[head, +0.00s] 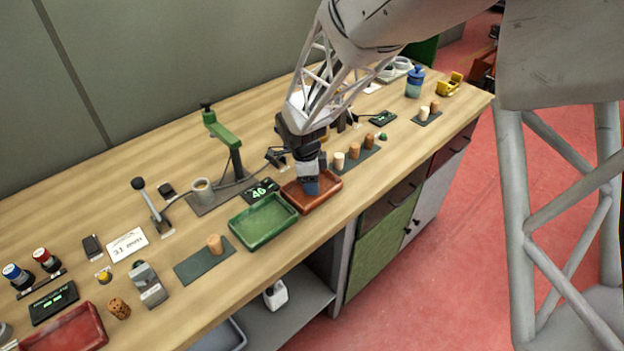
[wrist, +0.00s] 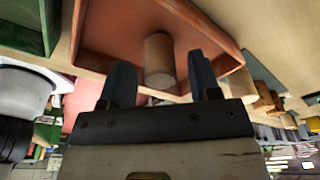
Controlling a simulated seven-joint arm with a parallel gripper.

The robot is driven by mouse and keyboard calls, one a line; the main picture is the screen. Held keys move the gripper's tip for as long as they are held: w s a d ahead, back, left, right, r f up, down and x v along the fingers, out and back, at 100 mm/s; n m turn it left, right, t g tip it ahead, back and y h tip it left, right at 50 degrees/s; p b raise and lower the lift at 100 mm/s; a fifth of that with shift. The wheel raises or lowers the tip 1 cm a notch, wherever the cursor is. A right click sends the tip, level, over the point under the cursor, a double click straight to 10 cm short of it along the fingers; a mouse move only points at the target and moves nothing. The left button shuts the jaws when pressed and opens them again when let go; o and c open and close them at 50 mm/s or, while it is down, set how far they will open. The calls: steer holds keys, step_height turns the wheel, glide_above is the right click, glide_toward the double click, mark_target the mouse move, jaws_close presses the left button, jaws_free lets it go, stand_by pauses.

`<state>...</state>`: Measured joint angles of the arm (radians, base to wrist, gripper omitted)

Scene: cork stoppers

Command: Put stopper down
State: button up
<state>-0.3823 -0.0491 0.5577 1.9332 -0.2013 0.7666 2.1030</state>
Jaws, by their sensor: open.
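My gripper (head: 311,184) is low over the red-brown tray (head: 325,198), right of the green tray (head: 262,222). In the wrist view my gripper (wrist: 163,88) is open, with its two dark blue fingers apart. A tan cork stopper (wrist: 159,60) stands between and just beyond the fingers, inside the red-brown tray (wrist: 100,28). I cannot tell whether a finger touches it. In the head view this stopper is hidden by my gripper.
Several stoppers stand on a dark mat (head: 345,165) right of my gripper. One stopper (head: 215,244) stands on another mat (head: 190,266) at the left. A green lever press (head: 224,138) rises behind the trays. The green tray is empty.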

step_height(320, 180, up, 12)
steer(key=a, duration=0.1)
steer(key=shift+a, duration=0.4)
steer(key=shift+d+r, duration=0.1)
stand_by(0.9)
steer(key=s+d+r+n+t, duration=0.1)
steer(key=s+d+r+n, duration=0.2)
steer(key=s+d+n, duration=0.3)
steer(key=s+d+r+n+y, duration=0.1)
steer(key=s+d+r+n, duration=0.3)
steer(key=s+d, duration=0.5)
steer(key=s+d+r+n+t, duration=0.1)
steer(key=s+d+r+n, duration=0.2)
steer(key=s+d+n, duration=0.4)
steer(key=s+d, duration=0.1)
steer(key=s, duration=0.6)
steer(key=shift+r+n+t+y, duration=0.25)
steer(key=shift+n+t+y, duration=0.05)
steer(key=shift+n+y, duration=0.1)
